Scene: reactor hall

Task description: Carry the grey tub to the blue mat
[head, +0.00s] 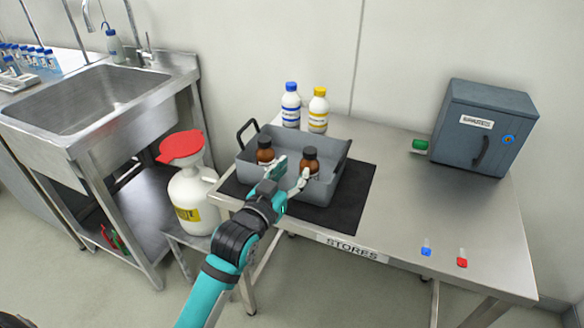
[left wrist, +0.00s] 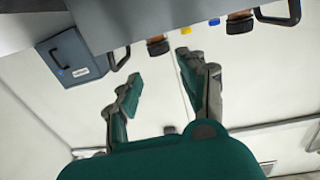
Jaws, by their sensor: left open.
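The grey tub (head: 335,165) stands upright on a black mat (head: 345,205) on a steel table. It holds two brown bottles with dark caps, one left (head: 265,152) and one right (head: 309,163). A black handle (head: 247,130) rises at its left end. My left gripper (head: 291,174) is open at the tub's near side, its fingers overlapping the near wall and bottles in the head view. In the left wrist view, the open fingers (left wrist: 158,68) have nothing between them, with the tub (left wrist: 130,12) above in the picture. No blue mat is in view. My right gripper is not in view.
The table (head: 400,190) carries a blue-grey cabinet (head: 483,128), a green-capped item (head: 420,146), a blue-capped bottle (head: 290,105) and a yellow-capped bottle (head: 318,110). Small blue and red items lie at the front right. A red-topped white jug (head: 190,195) and a sink (head: 85,100) stand left.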

